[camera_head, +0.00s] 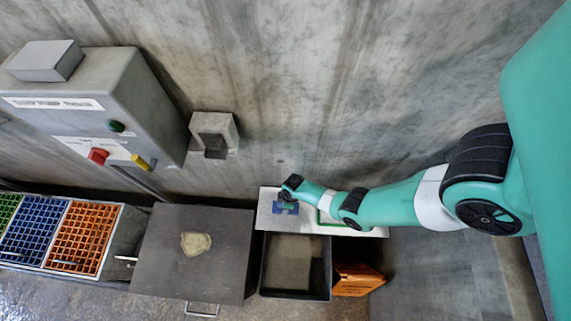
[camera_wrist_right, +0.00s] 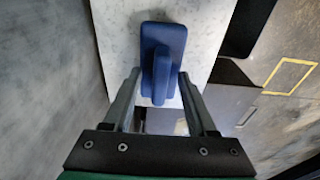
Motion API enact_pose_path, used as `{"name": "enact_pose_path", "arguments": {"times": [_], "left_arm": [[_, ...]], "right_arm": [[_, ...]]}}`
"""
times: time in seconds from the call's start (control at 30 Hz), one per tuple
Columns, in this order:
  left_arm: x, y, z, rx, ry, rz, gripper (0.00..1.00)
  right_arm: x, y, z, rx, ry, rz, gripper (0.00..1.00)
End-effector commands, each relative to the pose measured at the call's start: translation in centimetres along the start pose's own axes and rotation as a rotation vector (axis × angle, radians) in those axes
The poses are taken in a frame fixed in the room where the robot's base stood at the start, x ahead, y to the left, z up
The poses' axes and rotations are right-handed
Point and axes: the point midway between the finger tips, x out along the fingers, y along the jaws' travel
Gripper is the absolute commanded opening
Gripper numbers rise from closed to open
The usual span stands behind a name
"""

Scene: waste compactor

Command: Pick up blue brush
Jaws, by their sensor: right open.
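The blue brush (camera_wrist_right: 161,60) lies on a white speckled board (camera_wrist_right: 113,22) in the right wrist view. It has a flat base and a raised handle. My right gripper (camera_wrist_right: 158,78) is open, with one finger on each side of the brush's handle end. I cannot tell whether the fingers touch it. In the head view the blue brush (camera_head: 285,208) is partly hidden under my right gripper (camera_head: 287,200), which is over the left end of the white board (camera_head: 266,222). My left gripper is not in view.
A black bin (camera_head: 296,292) stands in front of the board, with an orange box (camera_head: 357,280) beside it. A dark metal table (camera_head: 160,265) is to the left, near coloured grid crates (camera_head: 83,238). A concrete wall (camera_head: 330,100) rises behind.

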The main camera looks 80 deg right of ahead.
Motion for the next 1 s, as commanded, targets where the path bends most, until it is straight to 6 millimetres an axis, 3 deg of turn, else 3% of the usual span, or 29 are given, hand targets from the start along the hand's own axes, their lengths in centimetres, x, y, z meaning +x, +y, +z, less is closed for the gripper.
{"name": "enact_pose_path", "arguments": {"times": [0.03, 0.37, 0.83, 1.0], "left_arm": [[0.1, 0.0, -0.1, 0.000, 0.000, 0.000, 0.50], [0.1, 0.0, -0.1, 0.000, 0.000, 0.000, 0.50], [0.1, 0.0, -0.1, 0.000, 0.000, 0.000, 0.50], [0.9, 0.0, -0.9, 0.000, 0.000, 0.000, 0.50]], "right_arm": [[-0.1, 0.0, 0.0, 0.000, 0.000, 0.000, 0.57], [-0.1, 0.0, 0.0, 0.000, 0.000, 0.000, 0.00], [-0.2, 0.0, 0.0, 0.000, 0.000, 0.000, 0.00], [-1.3, 0.0, -0.1, 0.000, 0.000, 0.000, 0.00]]}}
